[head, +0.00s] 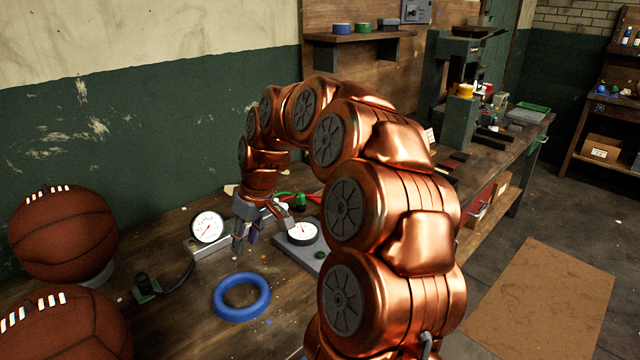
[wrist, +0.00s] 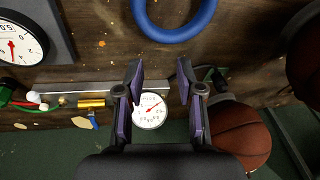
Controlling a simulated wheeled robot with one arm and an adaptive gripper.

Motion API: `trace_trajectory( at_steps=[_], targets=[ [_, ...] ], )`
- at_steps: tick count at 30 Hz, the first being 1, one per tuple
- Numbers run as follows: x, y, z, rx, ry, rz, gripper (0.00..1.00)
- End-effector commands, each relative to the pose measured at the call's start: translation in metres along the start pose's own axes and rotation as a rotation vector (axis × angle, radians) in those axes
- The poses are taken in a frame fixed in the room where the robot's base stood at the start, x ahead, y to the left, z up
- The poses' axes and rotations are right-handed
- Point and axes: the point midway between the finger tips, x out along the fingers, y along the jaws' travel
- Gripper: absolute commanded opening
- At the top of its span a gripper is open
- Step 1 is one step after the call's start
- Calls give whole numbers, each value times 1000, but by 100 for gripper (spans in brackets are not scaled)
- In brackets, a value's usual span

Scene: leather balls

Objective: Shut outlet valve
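My gripper (head: 259,233) is over the workbench in the head view, pointing down between two dial gauges. In the wrist view its two purple-lined fingers (wrist: 160,82) are apart with nothing held between them. A small white gauge (wrist: 150,111) shows beyond the fingers, joined to a grey metal bar (wrist: 70,88); it is also in the head view (head: 207,227). A brass fitting (wrist: 91,103) and a red part lie along the bar, left of the fingers. I cannot tell which part is the outlet valve; my gripper hides some of the bar in the head view.
A larger gauge (head: 302,234) sits on a grey plate, with a green fitting (head: 300,201) behind it. A blue ring (head: 241,297) lies in front on the bench. A black-and-green piece with a cable (head: 146,287) and two leather basketballs (head: 62,232) are at left.

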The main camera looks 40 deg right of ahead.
Motion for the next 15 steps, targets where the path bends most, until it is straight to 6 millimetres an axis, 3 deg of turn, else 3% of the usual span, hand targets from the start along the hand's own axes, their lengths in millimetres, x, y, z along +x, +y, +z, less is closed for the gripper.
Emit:
trace_trajectory(
  at_steps=[1, 6, 12, 15],
  targets=[
    [-15, 25, -12, 15, 27, 10, 37],
    [-37, 114, -31, 52, 103, 56, 37],
    [-60, 216, -22, 106, 162, 139, 37],
    [-66, 251, -11, 125, 171, 173, 37]
  ],
)
